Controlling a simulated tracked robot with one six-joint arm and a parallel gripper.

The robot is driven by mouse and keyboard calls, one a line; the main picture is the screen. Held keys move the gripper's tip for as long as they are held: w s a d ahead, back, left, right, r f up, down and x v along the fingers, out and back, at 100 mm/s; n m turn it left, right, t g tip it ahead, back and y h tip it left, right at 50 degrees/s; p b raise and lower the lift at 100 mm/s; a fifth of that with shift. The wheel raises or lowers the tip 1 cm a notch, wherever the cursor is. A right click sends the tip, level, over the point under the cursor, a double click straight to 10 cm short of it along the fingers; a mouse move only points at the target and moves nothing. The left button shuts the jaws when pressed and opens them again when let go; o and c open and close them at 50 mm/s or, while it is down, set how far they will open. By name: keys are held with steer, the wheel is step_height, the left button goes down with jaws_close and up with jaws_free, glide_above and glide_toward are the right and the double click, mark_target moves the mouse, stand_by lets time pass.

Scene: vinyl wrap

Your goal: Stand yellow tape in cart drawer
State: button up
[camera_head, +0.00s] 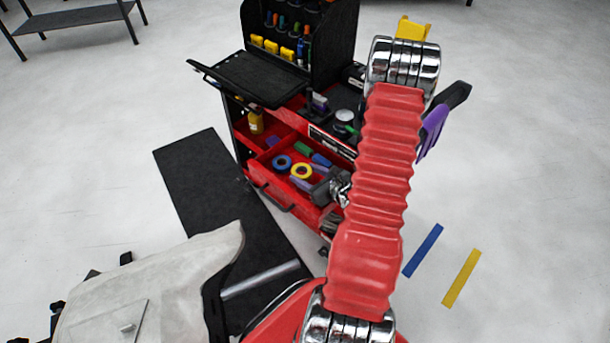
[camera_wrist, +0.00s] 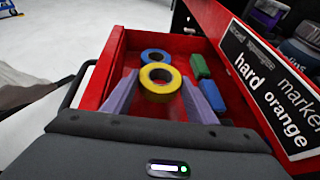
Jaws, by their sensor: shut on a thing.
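The yellow tape (camera_head: 301,164) is a ring inside the open red drawer (camera_head: 262,176) of the tool cart. In the wrist view the yellow tape (camera_wrist: 160,96) sits between the two purple fingers of my gripper (camera_wrist: 160,78), which is shut on its sides. Its round face with the hole points up toward both cameras, so it looks roughly flat. I cannot tell whether it touches the drawer floor. A blue tape (camera_wrist: 155,55) lies just behind it, and also shows to its left in the head view (camera_head: 273,162).
The red drawer wall (camera_wrist: 108,72) and dark handle (camera_head: 272,197) are near my gripper. A black flap (camera_head: 250,78) sticks out above. Blue (camera_head: 423,250) and yellow (camera_head: 461,278) strips lie on the floor.

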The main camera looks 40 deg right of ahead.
steer(key=shift+s+a+f, duration=0.15)
steer(key=shift+a+f, duration=0.1)
steer(key=shift+f, duration=0.25)
steer(key=shift+s+a+f, duration=0.15)
steer(key=shift+a+f, duration=0.05)
steer(key=shift+f, duration=0.25)
steer(key=o, duration=1.4)
steer(key=shift+s+d+r, duration=0.1)
steer(key=shift+s+r, duration=0.1)
steer(key=shift+s, duration=0.15)
steer(key=v, duration=0.4)
steer(key=r+v, duration=0.1)
steer(key=v, duration=0.3)
steer(key=d+v, duration=0.1)
steer(key=v, duration=0.4)
steer(key=shift+w+r, duration=0.25)
steer(key=shift+r, duration=0.1)
